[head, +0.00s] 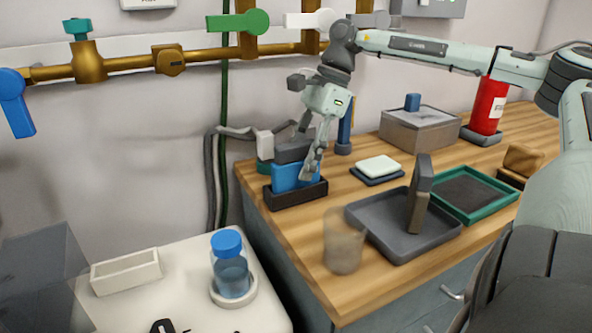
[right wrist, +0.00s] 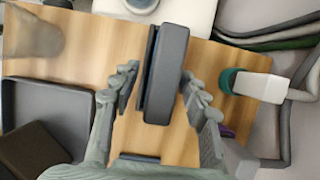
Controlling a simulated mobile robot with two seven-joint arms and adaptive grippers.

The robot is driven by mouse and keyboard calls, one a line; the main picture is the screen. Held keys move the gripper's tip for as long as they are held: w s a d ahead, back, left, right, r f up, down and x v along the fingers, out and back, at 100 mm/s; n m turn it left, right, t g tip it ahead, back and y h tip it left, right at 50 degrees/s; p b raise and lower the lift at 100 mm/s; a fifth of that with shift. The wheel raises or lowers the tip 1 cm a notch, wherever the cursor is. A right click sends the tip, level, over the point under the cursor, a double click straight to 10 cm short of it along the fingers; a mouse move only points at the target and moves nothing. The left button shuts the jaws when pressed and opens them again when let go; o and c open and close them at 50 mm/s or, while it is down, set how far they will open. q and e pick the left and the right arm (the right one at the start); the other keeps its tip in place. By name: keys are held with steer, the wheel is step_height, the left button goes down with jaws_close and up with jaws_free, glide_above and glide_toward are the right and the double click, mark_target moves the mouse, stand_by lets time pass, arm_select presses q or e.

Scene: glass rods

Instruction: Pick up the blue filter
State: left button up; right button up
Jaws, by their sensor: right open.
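The blue filter (head: 288,180) is a blue block with a dark grey top, standing in a low black holder (head: 297,197) at the left end of the wooden counter. My right gripper (head: 304,150) is above it, pointing down, with its fingers open. In the right wrist view a grey block (right wrist: 167,75), which looks like the filter's top, lies between the spread fingers of the gripper (right wrist: 160,77), with gaps on both sides. Part of the filter is hidden by a finger in the head view. My left gripper is not seen.
A white-capped teal bottle (head: 264,145) stands close behind the filter. A blurry beaker (head: 343,240), a grey tray (head: 375,215) with a dark upright block, and a green-rimmed tray (head: 470,215) are nearby. Lower left, a blue-capped jar (head: 229,265) stands on a white surface.

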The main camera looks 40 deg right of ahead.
steer(key=shift+a+f, duration=0.3)
steer(key=shift+a, duration=0.2)
steer(key=shift+w+f, duration=0.1)
steer(key=shift+f, duration=0.15)
jaws_close()
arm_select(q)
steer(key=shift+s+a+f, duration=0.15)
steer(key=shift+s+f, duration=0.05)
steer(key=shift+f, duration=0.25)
